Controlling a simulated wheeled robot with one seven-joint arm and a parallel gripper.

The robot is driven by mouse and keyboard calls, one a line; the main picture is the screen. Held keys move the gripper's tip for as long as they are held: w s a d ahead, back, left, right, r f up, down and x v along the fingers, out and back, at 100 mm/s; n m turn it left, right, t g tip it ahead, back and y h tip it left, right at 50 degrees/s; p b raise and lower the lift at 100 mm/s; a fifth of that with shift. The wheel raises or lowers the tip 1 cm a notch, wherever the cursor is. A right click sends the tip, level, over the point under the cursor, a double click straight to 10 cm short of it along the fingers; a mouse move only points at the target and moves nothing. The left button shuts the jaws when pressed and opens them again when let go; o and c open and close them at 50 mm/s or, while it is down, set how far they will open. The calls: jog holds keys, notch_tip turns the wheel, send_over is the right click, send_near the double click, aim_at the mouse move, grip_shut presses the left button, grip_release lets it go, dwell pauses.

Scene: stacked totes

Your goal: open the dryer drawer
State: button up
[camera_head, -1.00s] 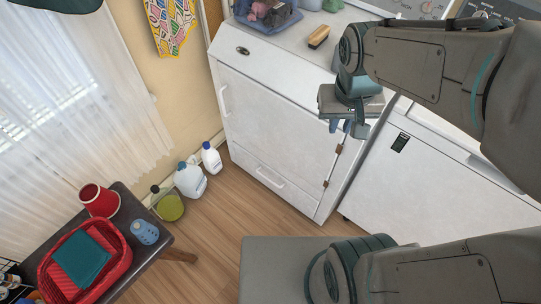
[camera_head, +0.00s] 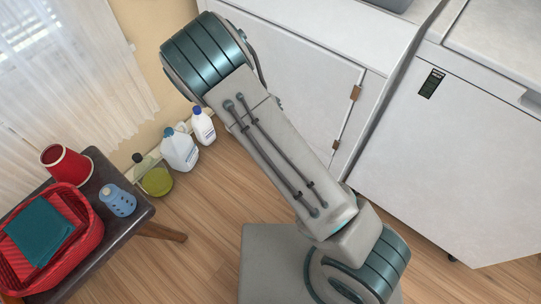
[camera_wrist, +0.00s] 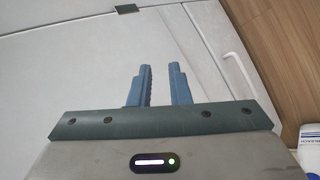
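The dryer (camera_head: 305,65) is the white machine at the top of the head view. My arm crosses in front of its lower front there, hiding the drawer and my gripper. In the wrist view, the white drawer front (camera_wrist: 205,38) runs down the right part of the dryer, past a slanted seam. Its pale bar handle (camera_wrist: 239,64) lies right of my gripper (camera_wrist: 161,82). The gripper's two blue fingers are apart with an empty gap, in front of the white panel left of the handle. They do not touch the handle.
A second white machine (camera_head: 465,150) stands right of the dryer. White bottles (camera_head: 180,150) and a green jug (camera_head: 153,177) stand on the floor by the wall. A dark bench (camera_head: 125,215) with a red basket (camera_head: 60,255) is at lower left. Wooden floor shows between.

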jog(key=w+a+f+n+t+b, duration=0.1)
jog(key=a+f+n+t+b, duration=0.25)
jog(key=f, duration=0.75)
jog(key=a+f+n+t+h+b, duration=0.15)
jog(key=a+f+t+b, duration=0.3)
jog(key=f, duration=0.65)
jog(key=w+a+f+n+t+b, duration=0.1)
jog(key=a+f+n+t+b, duration=0.3)
jog(key=f, duration=0.7)
jog(key=shift+m+g, duration=0.6)
jog(key=shift+m, duration=0.1)
jog(key=b+x, duration=0.2)
jog(key=x, duration=0.5)
jog(key=b+x, duration=0.3)
jog(key=x, duration=0.4)
jog(key=shift+s+d+r, duration=0.1)
jog(key=shift+d+r, duration=0.1)
jog(key=shift+r, duration=0.05)
grip_shut()
